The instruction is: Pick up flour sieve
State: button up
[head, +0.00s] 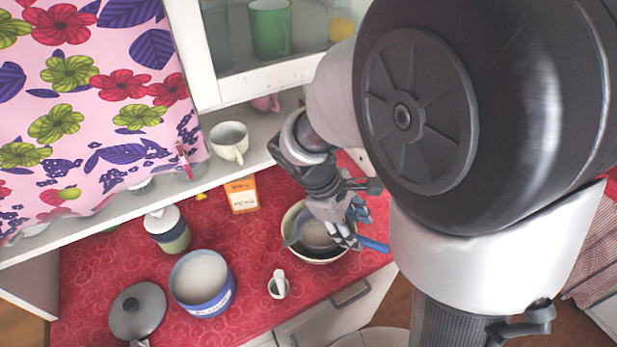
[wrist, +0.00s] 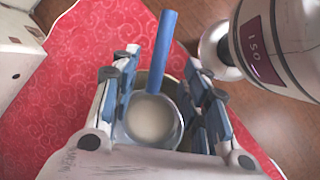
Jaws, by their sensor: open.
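The flour sieve, a round grey pan with a pale inside (head: 316,234) and a blue handle, sits in a cream bowl (head: 298,254) near the counter's front edge. Its handle sticks out to the right in the head view; in the wrist view the blue handle (wrist: 161,55) points up and away from the pan. My gripper (head: 350,226) is over the bowl's right side. In the wrist view my gripper (wrist: 164,88) is open, with its fingers on either side of the sieve, near where handle meets pan. Whether the fingers touch it I cannot tell.
On the red counter stand a blue-and-white pot (head: 208,308), a lidded jar (head: 170,232), a grey lid or pan (head: 138,308), a small white cup (head: 278,286) and an orange box (head: 242,194). A white cup (head: 229,141) stands on the shelf above.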

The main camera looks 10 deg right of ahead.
aim_at(363, 239)
jog(key=b+x, duration=0.2)
jog(key=x, duration=0.4)
jog(key=shift+s+d+f+b, duration=0.1)
jog(key=shift+d+f+b, duration=0.15)
jog(key=shift+d+b, duration=0.1)
jog(key=shift+r, duration=0.1)
jog(key=shift+c, duration=0.4)
grip_shut()
